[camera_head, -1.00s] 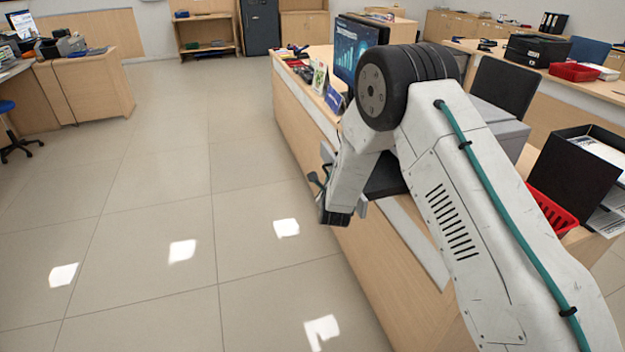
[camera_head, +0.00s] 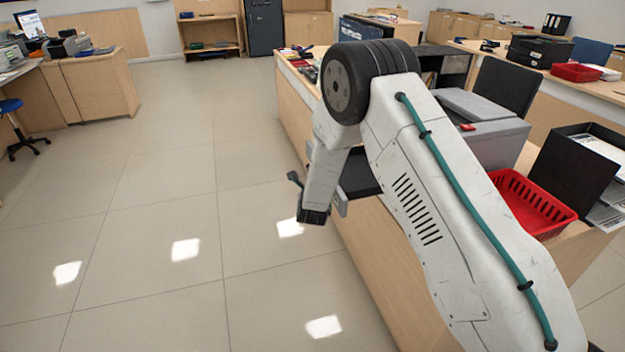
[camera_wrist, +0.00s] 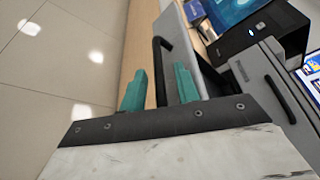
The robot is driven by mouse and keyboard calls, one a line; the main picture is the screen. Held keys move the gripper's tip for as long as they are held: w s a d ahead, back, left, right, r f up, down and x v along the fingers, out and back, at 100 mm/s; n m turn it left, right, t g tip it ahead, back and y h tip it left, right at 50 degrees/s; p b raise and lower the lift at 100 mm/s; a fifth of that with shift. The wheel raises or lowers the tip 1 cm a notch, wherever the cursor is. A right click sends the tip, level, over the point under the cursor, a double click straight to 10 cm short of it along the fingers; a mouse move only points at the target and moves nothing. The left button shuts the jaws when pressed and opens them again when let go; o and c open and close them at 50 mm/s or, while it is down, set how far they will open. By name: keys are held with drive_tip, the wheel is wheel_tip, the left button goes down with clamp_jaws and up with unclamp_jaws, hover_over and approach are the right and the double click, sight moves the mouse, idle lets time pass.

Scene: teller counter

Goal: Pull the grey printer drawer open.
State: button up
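The grey drawer (camera_head: 342,202) sticks out past the near edge of the counter, and the dark inside of its tray (camera_head: 362,172) shows. In the wrist view its grey front (camera_wrist: 178,34) carries a black bar handle (camera_wrist: 158,52). Any contact is hard to see. In the head view my arm hides the fingers and most of the drawer front. The grey printer (camera_head: 495,140) stands on the counter, partly behind my arm.
A red basket (camera_head: 535,205) and a black file box (camera_head: 575,175) stand on the counter at the right. A black box (camera_wrist: 262,32) and a screen (camera_wrist: 228,10) are beyond the drawer in the wrist view. The tiled floor (camera_head: 160,210) left of the counter is clear.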

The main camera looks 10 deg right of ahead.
drive_tip(key=v, duration=0.8)
idle(0.5)
